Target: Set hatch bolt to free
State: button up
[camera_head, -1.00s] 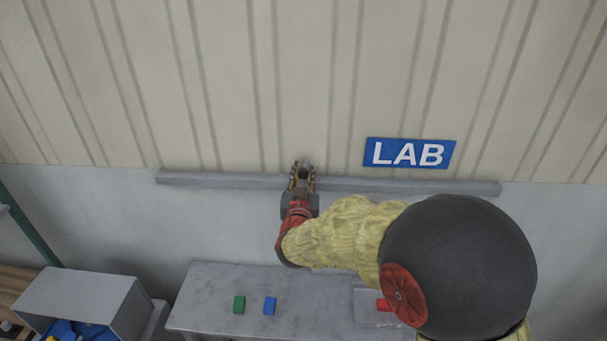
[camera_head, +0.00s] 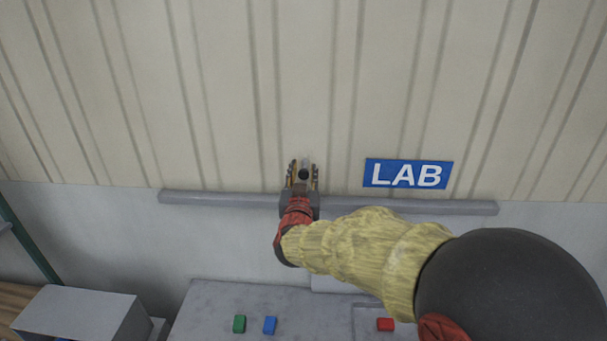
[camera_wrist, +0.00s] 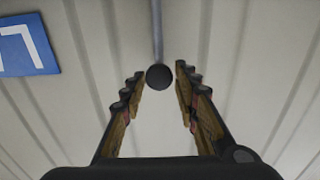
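A black ball knob (camera_wrist: 158,77) sits at the end of a thin grey rod (camera_wrist: 157,30) in the wrist view. I cannot tell whether this is the hatch bolt's handle. My gripper (camera_wrist: 160,72) is open, with its fingertips on either side of the knob and a gap showing at each side. In the head view my gripper (camera_head: 303,174) points up in front of the ribbed wall, just above the grey rail, with the knob (camera_head: 304,175) showing between its fingers. No hatch is clearly visible.
A blue LAB sign (camera_head: 408,174) is on the wall right of my gripper. A long grey rail (camera_head: 400,206) crosses the wall. Below stands a grey table (camera_head: 215,300) with green (camera_head: 239,324), blue (camera_head: 270,325) and red (camera_head: 385,325) blocks. A grey box (camera_head: 75,315) stands lower left.

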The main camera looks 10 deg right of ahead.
jog(key=shift+o, duration=0.6)
jog(key=shift+f, duration=0.1)
jog(key=v, duration=1.2)
